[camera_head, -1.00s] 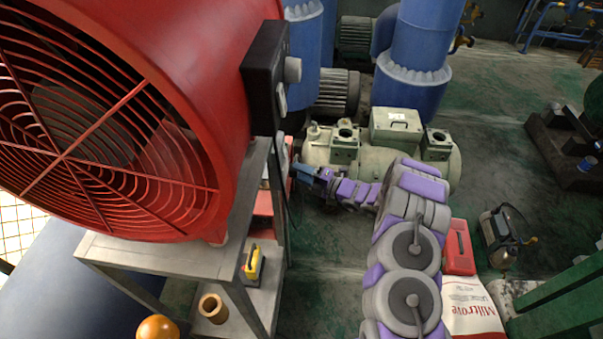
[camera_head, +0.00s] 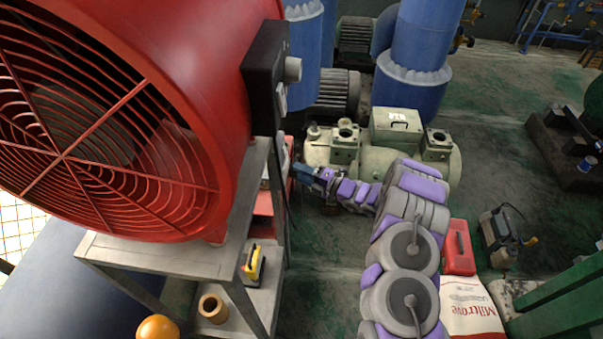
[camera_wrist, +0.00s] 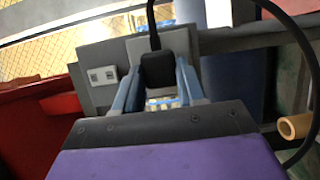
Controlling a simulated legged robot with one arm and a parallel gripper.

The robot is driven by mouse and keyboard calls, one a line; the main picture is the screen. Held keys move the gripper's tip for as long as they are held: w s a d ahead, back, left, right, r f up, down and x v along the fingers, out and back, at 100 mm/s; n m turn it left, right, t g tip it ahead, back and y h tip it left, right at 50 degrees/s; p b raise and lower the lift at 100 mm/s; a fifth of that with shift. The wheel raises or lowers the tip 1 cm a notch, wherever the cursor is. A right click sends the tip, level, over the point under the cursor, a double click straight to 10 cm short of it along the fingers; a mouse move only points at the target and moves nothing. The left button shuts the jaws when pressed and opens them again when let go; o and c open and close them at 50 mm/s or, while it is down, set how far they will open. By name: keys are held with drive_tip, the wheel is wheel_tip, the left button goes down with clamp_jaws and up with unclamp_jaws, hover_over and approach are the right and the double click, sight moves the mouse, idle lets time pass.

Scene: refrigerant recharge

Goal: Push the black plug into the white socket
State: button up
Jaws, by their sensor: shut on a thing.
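My gripper (camera_wrist: 157,88) is shut on the black plug (camera_wrist: 158,70), which sits between its two blue-grey fingers in the wrist view. A black cable runs up from the plug. A grey plate with a pale two-part socket (camera_wrist: 102,76) lies just left of the fingers. A second plate area lies behind the plug, and the plug hides part of it. I cannot tell whether the plug touches it. In the head view my gripper (camera_head: 304,173) is beside the metal stand, under the red fan's control box; the plug and socket are not clear there.
The large red fan (camera_head: 190,90) stands on a grey metal stand (camera_head: 160,257) at left. A yellow tool (camera_head: 253,264) and a tan cylinder (camera_head: 213,307) sit on its lower shelf. A pale green compressor (camera_head: 385,160) stands behind my arm.

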drive_tip(key=shift+a, duration=0.5)
idle(0.3)
drive_tip(key=o, duration=1.1)
drive_tip(key=shift+c, duration=0.2)
drive_tip(key=shift+d, duration=0.1)
drive_tip(key=p+v, duration=0.3)
drive_tip(key=v, duration=1.4)
drive_tip(key=shift+r, duration=0.1)
